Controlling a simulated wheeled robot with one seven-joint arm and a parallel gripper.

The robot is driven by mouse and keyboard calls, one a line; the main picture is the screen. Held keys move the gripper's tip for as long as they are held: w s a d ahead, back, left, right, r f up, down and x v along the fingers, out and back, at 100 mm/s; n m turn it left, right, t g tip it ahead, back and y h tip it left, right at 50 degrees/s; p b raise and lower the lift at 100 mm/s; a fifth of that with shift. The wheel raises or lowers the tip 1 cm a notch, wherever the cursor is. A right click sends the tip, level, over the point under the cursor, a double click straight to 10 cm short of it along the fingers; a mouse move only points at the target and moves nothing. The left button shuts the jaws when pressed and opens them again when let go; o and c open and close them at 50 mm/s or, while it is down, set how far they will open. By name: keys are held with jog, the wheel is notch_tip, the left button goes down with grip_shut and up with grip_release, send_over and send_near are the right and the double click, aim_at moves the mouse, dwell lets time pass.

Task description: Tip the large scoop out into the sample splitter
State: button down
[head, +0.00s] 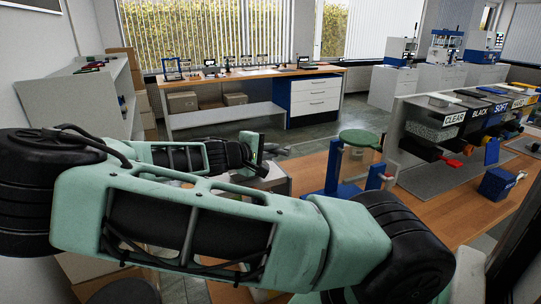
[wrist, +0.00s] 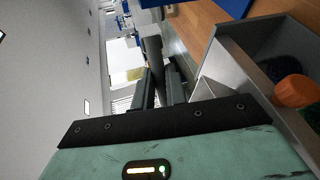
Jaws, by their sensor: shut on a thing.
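My gripper (head: 258,162) is beyond my forearm in the head view, small and partly hidden. In the wrist view its dark fingers (wrist: 162,88) are closed on a dark grey handle-like piece (wrist: 153,48), which I take to be the large scoop. The scoop's bowl and any contents cannot be made out. A grey open-topped box (wrist: 232,70) lies close to the right of the fingers in the wrist view. It holds dark material and an orange rounded object (wrist: 295,91). I cannot tell whether this box is the sample splitter. A grey box-like body (head: 272,182) shows below my gripper in the head view.
A blue stand with a green round top (head: 360,138) is on the wooden table (head: 310,172). Labelled bins (head: 452,118) stand on a rack at the right, with a blue box (head: 497,183) in front. A bench (head: 250,78) is at the back, with open floor before it.

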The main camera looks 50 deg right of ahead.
jog(key=shift+s+a+f+m+h+b, duration=0.15)
jog(key=shift+m+h+b, duration=0.25)
jog(key=shift+h+b, duration=0.9)
jog(key=shift+a+f+m+h+b, duration=0.35)
jog(key=shift+h+b, duration=0.35)
jog(key=shift+b, duration=1.05)
jog(key=shift+s+a+m+h+b, duration=0.1)
jog(key=shift+m+h+b, duration=0.35)
jog(key=shift+h+b, duration=0.85)
jog(key=shift+y, duration=0.3)
notch_tip(320, 180, up, 6)
jog(key=n+y+p, duration=0.1)
jog(key=y+p, duration=0.4)
jog(key=p, duration=0.5)
jog(key=n+g+y+p, duration=0.1)
jog(key=n+y+p, duration=0.1)
jog(key=y+p, duration=0.4)
jog(key=n+g+y+p, duration=0.1)
jog(key=y+p, duration=0.5)
jog(key=p, duration=1)
jog(key=shift+d+n, duration=0.1)
jog(key=shift+n, duration=0.4)
jog(key=n+g+y, duration=0.1)
jog(key=g+y, duration=0.1)
jog(key=y, duration=0.2)
jog(key=shift+y, duration=0.3)
